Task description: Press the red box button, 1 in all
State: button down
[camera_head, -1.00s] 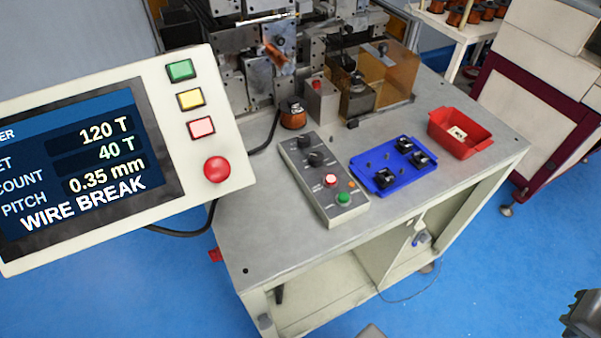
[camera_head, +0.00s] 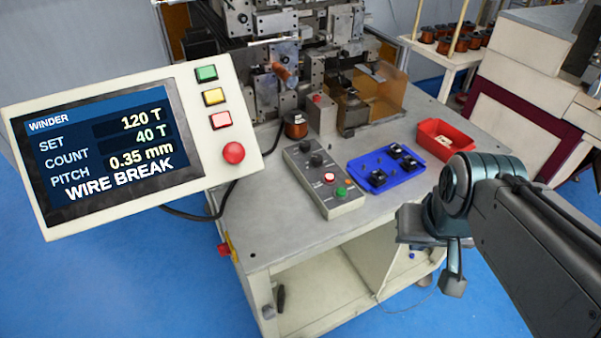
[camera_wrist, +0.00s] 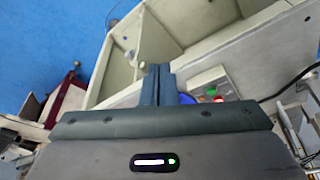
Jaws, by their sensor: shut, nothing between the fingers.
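The grey control box (camera_head: 325,185) lies on the table and carries dark knobs, a lit red button (camera_head: 329,178) and a green button (camera_head: 341,191). In the wrist view, the red button (camera_wrist: 211,91) and green button (camera_wrist: 220,99) show just right of the fingers, partly cut off by my gripper body. My gripper (camera_head: 452,285) hangs in front of the table's right side, well apart from the box. In the wrist view its fingers (camera_wrist: 158,72) are shut together with nothing between them.
A blue tray (camera_head: 362,173) with black parts and a red bin (camera_head: 425,128) stand right of the box. The winder (camera_head: 290,75) rises behind. A display panel (camera_head: 215,165) with its own buttons and red knob is at left.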

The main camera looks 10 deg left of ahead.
jog(key=shift+a, duration=0.1)
jog(key=m+t+y, duration=0.3)
jog(key=m+y, duration=0.4)
jog(key=m, duration=1.1)
send_over(333, 179)
jog(key=shift+r, duration=0.25)
jog(key=shift+f, duration=0.1)
notch_tip(333, 179, down, 9)
jog(key=b, duration=0.8)
jog(key=shift+f+b, duration=0.25)
jog(key=shift+b, duration=0.3)
